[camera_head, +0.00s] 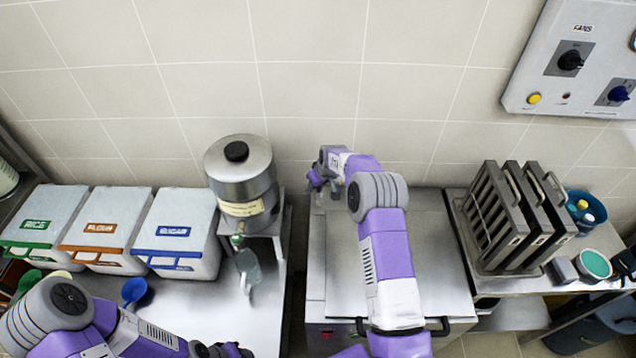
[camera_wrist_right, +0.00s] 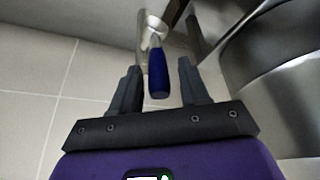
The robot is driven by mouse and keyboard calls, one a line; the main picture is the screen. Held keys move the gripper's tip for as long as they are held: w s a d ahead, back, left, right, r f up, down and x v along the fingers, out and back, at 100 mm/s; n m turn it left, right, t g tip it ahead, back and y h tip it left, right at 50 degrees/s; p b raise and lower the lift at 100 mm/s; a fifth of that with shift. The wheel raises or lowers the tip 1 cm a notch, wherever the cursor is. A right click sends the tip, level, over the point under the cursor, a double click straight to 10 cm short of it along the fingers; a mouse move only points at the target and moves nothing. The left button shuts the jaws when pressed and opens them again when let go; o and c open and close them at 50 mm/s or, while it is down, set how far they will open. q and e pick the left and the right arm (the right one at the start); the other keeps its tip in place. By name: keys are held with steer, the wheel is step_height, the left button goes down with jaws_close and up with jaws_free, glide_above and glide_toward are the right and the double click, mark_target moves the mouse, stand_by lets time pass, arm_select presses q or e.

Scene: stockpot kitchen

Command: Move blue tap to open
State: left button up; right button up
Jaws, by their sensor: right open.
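The blue tap handle (camera_wrist_right: 158,76) shows in the right wrist view, pointing down from a pale metal pipe fitting (camera_wrist_right: 152,27). My right gripper (camera_wrist_right: 159,68) is open, with its two dark fingers on either side of the handle and gaps showing on both sides. In the head view my right gripper (camera_head: 318,182) is near the back wall, right of the steel urn, and the blue tap cannot be made out there. My left gripper (camera_head: 222,350) is at the bottom edge, partly cut off, so its jaws cannot be read.
The steel urn (camera_head: 240,172) with a green tap (camera_head: 237,241) stands on a stand. White bins (camera_head: 178,222) line the left counter. A rack (camera_head: 500,215) stands at right. A control panel (camera_head: 570,65) hangs on the wall. A clear scoop (camera_head: 249,268) lies below the urn.

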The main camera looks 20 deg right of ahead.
steer(key=shift+w+f, duration=0.1)
steer(key=shift+c, duration=0.2)
jaws_close()
